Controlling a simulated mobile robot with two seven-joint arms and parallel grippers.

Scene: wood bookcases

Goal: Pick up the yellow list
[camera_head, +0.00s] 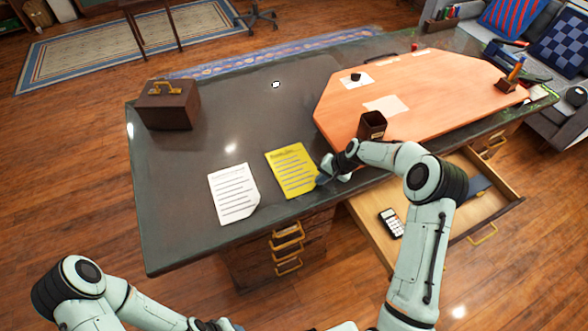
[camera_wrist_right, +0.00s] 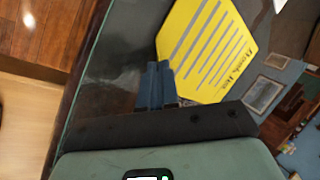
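The yellow list (camera_head: 292,170) lies on the dark desk top, right of a white sheet with printed lines. It also shows in the right wrist view (camera_wrist_right: 208,50). My right gripper (camera_head: 322,179) is at the list's right edge, low over the desk. In the right wrist view its two blue fingers (camera_wrist_right: 160,82) are close together and overlap the list's edge, shut on it. The list still looks flat on the desk. My left gripper (camera_head: 216,324) shows only in part at the bottom edge of the head view, away from the desk.
The white sheet (camera_head: 233,194) lies left of the list. A brown box (camera_head: 168,107) stands at the desk's left end. A dark cup (camera_head: 371,126) stands on the orange board (camera_head: 430,95), close to my right wrist. An open drawer (camera_head: 440,208) holds a phone-like object (camera_head: 391,223).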

